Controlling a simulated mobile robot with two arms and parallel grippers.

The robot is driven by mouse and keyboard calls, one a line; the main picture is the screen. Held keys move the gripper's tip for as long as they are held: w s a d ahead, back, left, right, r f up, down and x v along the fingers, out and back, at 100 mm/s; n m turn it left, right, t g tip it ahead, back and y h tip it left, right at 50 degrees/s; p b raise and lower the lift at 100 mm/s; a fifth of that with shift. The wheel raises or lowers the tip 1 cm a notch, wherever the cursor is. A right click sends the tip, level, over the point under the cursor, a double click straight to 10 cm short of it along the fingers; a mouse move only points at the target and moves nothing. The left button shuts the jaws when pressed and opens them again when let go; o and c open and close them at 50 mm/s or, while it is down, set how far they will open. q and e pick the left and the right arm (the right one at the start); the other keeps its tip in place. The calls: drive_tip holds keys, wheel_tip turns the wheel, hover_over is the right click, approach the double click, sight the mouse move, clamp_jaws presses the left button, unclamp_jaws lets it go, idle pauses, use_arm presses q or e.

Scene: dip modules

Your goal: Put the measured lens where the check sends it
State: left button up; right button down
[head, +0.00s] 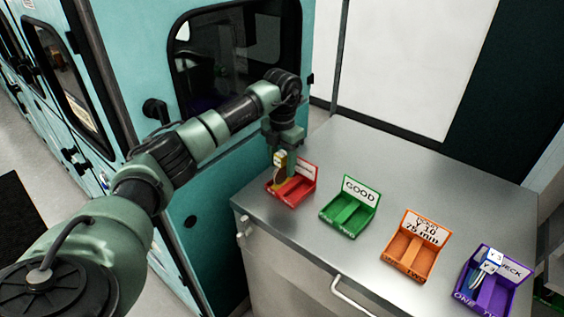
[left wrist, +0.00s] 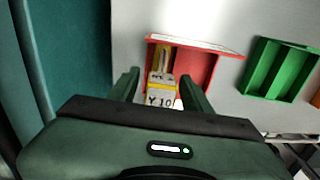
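A module with white labels and yellow parts (head: 280,161) is in the left compartment of the red tray (head: 312,177). In the left wrist view its label (left wrist: 160,101) reads Y 10. My left gripper (head: 279,153) is over that tray; in the left wrist view its fingers (left wrist: 160,80) stand apart on both sides of the module, with a gap on the left. The orange tray (head: 408,252) has a sign reading Y 10, 75 mm. The green tray (head: 349,212) says GOOD and looks empty. My right gripper is out of view.
A purple tray (head: 503,297) at the right front, its sign partly reading CHECK, holds a blue module with white labels (head: 487,266). The trays stand in a row on a grey metal counter (head: 410,180). A teal cabinet (head: 250,120) rises at the left.

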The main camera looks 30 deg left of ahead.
use_arm(q)
drive_tip(key=shift+r, duration=0.45)
wheel_tip(320, 180, up, 10)
drive_tip(key=b, duration=0.3)
drive_tip(key=shift+r+b, duration=0.25)
drive_tip(key=shift+b, duration=0.15)
drive_tip(key=shift+r, duration=0.45)
drive_tip(key=shift+f, duration=0.1)
